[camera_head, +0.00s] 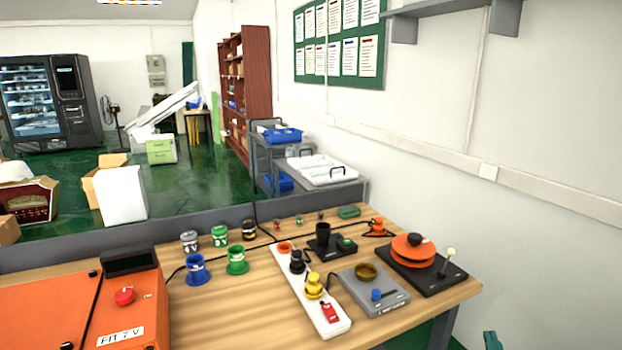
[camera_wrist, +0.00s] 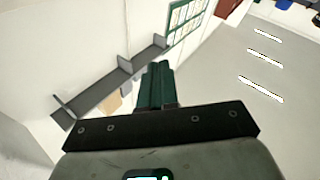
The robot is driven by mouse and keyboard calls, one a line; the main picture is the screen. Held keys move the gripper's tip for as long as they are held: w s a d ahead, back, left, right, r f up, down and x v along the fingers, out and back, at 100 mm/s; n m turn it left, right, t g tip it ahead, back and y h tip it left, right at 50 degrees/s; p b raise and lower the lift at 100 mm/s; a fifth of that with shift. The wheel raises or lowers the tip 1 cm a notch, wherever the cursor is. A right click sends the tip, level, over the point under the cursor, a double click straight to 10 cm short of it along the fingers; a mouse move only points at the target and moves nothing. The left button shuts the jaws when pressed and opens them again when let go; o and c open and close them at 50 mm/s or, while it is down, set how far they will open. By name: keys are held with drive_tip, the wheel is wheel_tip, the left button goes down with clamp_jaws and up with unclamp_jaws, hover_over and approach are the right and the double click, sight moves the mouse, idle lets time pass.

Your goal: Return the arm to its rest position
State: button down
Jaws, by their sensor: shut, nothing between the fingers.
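My gripper (camera_wrist: 157,82) shows in the wrist view with its two dark green fingers together and nothing between them. It points up and away from the table, toward the wall and ceiling. In the head view only a small dark green piece (camera_head: 492,341) shows at the bottom right edge, apart from the table; it may be part of my gripper. The rest of my arm is out of the head view.
A wooden table (camera_head: 235,318) holds an orange case (camera_head: 45,315), a white strip with knobs (camera_head: 288,272) and several small devices. A grey wall shelf (camera_head: 450,8) is at the upper right. It also shows in the wrist view (camera_wrist: 100,95). Floor shows right of the table.

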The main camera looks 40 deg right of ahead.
drive_tip(key=w+a+f+n+g+y, duration=0.1)
drive_tip(key=w+a+f+g+y, duration=0.15)
drive_tip(key=a+f+y, duration=0.4)
drive_tip(key=w+a+f+n+g+y, duration=0.1)
drive_tip(key=w+a+f+g+y, duration=0.2)
drive_tip(key=a, duration=0.6)
drive_tip(key=s+a+f+n+g+y, duration=0.1)
drive_tip(key=s+a+f+g+y, duration=0.1)
drive_tip(key=s+a, duration=0.3)
drive_tip(key=s+a+f+n+g+y, duration=0.2)
drive_tip(key=s+a+g, duration=0.3)
drive_tip(key=a, duration=0.6)
drive_tip(key=shift+s+a+y, duration=0.35)
drive_tip(key=shift+s+y, duration=0.25)
drive_tip(key=shift+y, duration=0.05)
drive_tip(key=shift+g, duration=0.25)
